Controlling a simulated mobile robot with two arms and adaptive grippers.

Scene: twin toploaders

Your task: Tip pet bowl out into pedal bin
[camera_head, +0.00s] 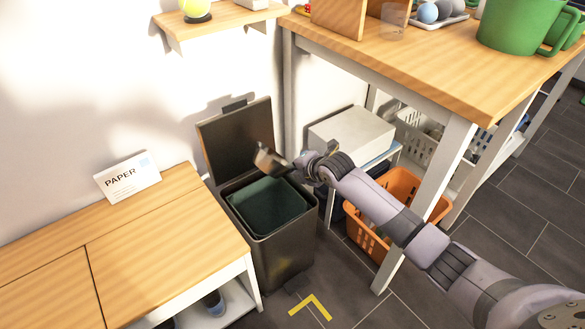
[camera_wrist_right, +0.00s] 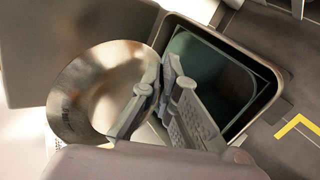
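The pedal bin (camera_head: 283,262) stands on the floor between the wooden bench and the table, its lid (camera_head: 235,139) raised and its dark green inner bucket open; the bucket's opening also shows in the wrist view (camera_wrist_right: 207,75). The metal pet bowl (camera_head: 268,161) is above the bin near the lid, steeply tilted. In the right wrist view the shiny round bowl (camera_wrist_right: 78,92) is beside the fingers. My right gripper (camera_wrist_right: 162,72) appears shut on the bowl's rim. I cannot make out any contents in the bowl. My left gripper is not in view.
A wooden bench (camera_head: 160,262) with a PAPER sign (camera_head: 128,179) is left of the bin. A tall table (camera_head: 440,75) stands to the right, with an orange basket (camera_head: 400,190) and a white box (camera_head: 352,135) below. A wall shelf (camera_head: 225,22) is above.

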